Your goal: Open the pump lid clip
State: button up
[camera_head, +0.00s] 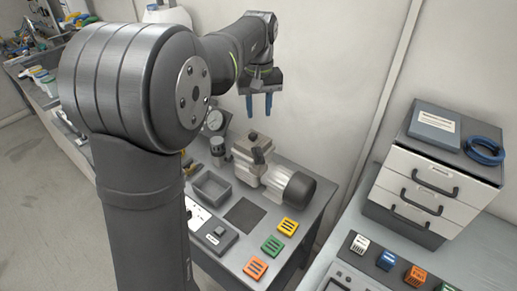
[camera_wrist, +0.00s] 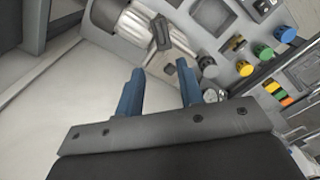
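The pump (camera_head: 256,147) stands on the grey bench, a pale metal body with a ribbed motor and black end cap (camera_head: 297,190) to its right. A dark lever-like piece, which looks like the lid clip (camera_head: 260,157), sits on the pump head. In the wrist view the dark clip (camera_wrist: 161,33) shows beyond the fingertips, with the ribbed motor (camera_wrist: 135,22) beside it. My gripper (camera_head: 259,116) has two blue fingers pointing down, apart and empty, above the pump and clear of it. It also shows in the wrist view (camera_wrist: 160,72). I cannot tell whether the clip is latched.
A grey tray (camera_head: 211,187), a dark square mat (camera_head: 244,215) and yellow, green and orange blocks (camera_head: 272,246) lie around the pump. A round gauge (camera_head: 216,121) stands behind it. A drawer cabinet (camera_head: 437,175) is on the right. The wall is close behind.

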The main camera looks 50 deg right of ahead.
aim_at(259, 151)
notch_tip(259, 151, down, 15)
jog(key=shift+f, duration=0.1)
jog(key=shift+c, duration=0.4)
grip_shut()
